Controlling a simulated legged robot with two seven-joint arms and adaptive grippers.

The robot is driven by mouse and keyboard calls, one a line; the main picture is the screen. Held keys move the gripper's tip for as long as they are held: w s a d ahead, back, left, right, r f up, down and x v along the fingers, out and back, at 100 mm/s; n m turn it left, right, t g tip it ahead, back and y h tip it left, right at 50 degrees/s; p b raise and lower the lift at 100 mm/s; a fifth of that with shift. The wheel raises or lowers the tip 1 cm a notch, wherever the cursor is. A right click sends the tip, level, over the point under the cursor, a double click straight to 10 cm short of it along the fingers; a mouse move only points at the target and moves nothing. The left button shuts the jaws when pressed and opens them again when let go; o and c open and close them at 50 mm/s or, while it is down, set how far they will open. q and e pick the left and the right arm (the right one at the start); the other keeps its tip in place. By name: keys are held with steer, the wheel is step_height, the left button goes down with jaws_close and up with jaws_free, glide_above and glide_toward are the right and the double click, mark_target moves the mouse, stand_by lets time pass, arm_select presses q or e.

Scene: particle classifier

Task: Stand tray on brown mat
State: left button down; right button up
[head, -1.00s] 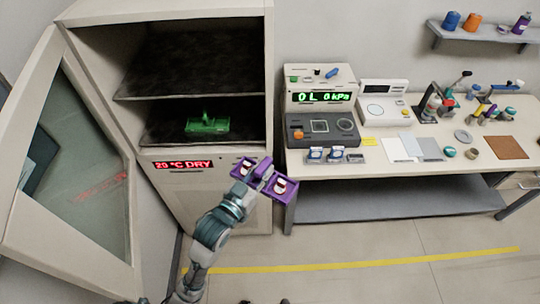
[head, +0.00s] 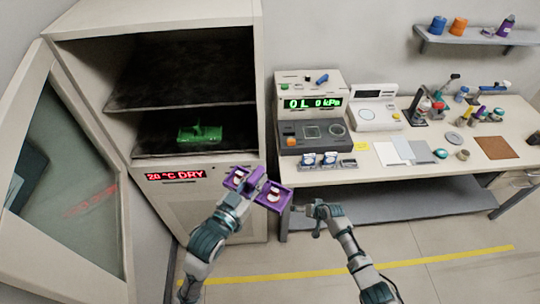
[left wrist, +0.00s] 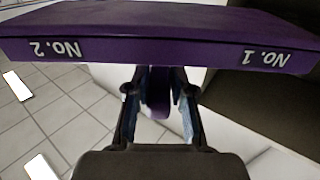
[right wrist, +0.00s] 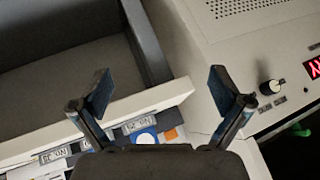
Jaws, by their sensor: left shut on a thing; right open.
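The purple tray (head: 274,202) carries small vessels with white and red parts and hangs in front of the cabinet. My left gripper (head: 246,193) is shut on its middle handle. In the left wrist view the tray's side (left wrist: 160,48) carries the labels No. 1 and No. 2, and the left fingers (left wrist: 160,100) close on a purple part below it. The brown mat (head: 494,147) lies bare at the right end of the bench. My right gripper (head: 318,212) is open and empty in front of the bench's left end; its spread fingers (right wrist: 160,95) show in the right wrist view.
The open drying cabinet (head: 200,60) holds a green rack (head: 200,134). The bench (head: 320,178) carries a gauge unit (head: 313,108), a balance (head: 375,112), pale sheets, small jars and a tool stand. A wall shelf (head: 470,38) hangs above. Floor in front is clear.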

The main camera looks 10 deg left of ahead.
steer(key=w+a+r+n+y, duration=0.1)
steer(key=w+a+r, duration=0.15)
steer(key=r, duration=0.55)
steer(key=w+a+r+n+y, duration=0.15)
steer(key=a+r, duration=0.25)
steer(key=r, duration=0.5)
step_height(320, 180, up, 34)
steer(key=n+g+h, duration=0.4)
steer(key=n, duration=0.5)
glide_above(257, 174)
steer(key=s+d, duration=0.1)
steer(key=d, duration=0.2)
steer(key=x, duration=1.1)
steer(key=shift+s+f, duration=0.1)
